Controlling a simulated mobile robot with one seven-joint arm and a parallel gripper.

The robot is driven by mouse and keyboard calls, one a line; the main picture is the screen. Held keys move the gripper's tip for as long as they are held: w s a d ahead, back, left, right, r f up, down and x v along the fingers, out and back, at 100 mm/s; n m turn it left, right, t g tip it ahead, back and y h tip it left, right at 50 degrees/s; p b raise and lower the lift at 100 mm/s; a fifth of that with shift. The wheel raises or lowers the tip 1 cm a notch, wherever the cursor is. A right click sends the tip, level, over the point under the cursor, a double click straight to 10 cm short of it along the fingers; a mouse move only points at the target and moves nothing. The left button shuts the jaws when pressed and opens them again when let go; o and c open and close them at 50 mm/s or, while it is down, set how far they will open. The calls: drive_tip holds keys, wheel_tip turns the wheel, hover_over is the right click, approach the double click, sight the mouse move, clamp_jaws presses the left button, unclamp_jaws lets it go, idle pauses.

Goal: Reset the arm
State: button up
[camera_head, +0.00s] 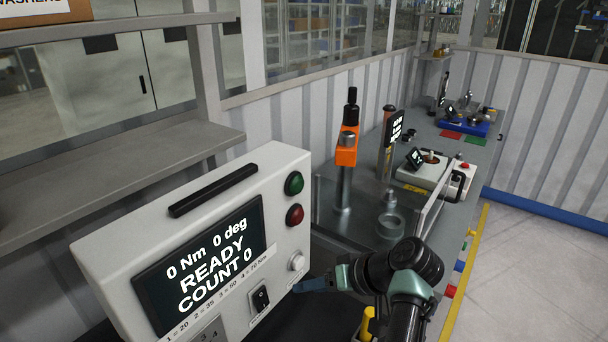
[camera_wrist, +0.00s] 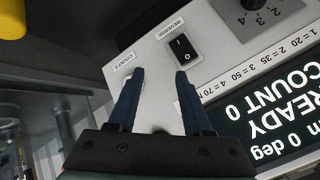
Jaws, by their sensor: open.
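My gripper (camera_head: 312,285) is at the lower right edge of the white controller box (camera_head: 120,250), near its white round button (camera_head: 297,262). In the wrist view my gripper (camera_wrist: 160,73) has its two dark blue fingers apart with nothing between them. They point at the box's front panel. The left finger partly hides the area by the button's label. A black rocker switch (camera_wrist: 183,50) lies just beyond the right finger. The box's screen (camera_head: 205,265) reads 0 Nm, 0 deg, READY, COUNT 0. My arm comes in from the bottom right of the head view.
Green (camera_head: 294,183) and red (camera_head: 295,214) buttons sit on the box's right side. An orange and black tool (camera_head: 347,145) stands on a post behind. A grey shelf (camera_head: 110,175) runs along the left. The floor at right (camera_head: 545,260) is clear.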

drive_tip(key=w+d+r+m+t+h, duration=0.1)
drive_tip(key=w+r+t+h, duration=0.3)
drive_tip(key=r, duration=0.8)
drive_tip(key=d+r+m+t+h, duration=0.15)
drive_tip(key=r+t, duration=0.45)
drive_tip(key=r, duration=0.6)
drive_tip(key=s+a+r+t+h, duration=0.1)
drive_tip(key=s+r+t, duration=0.5)
drive_tip(key=s+r, duration=0.6)
drive_tip(key=s+a+r+t+h, duration=0.1)
drive_tip(key=s+a+r+t, duration=0.2)
drive_tip(key=s+r, duration=0.9)
wheel_tip(320, 180, up, 4)
drive_tip(key=t, duration=0.3)
drive_tip(key=shift+s+a+f+m, duration=0.15)
drive_tip(key=shift+a+f+m, duration=0.05)
drive_tip(key=shift+a+m, duration=0.15)
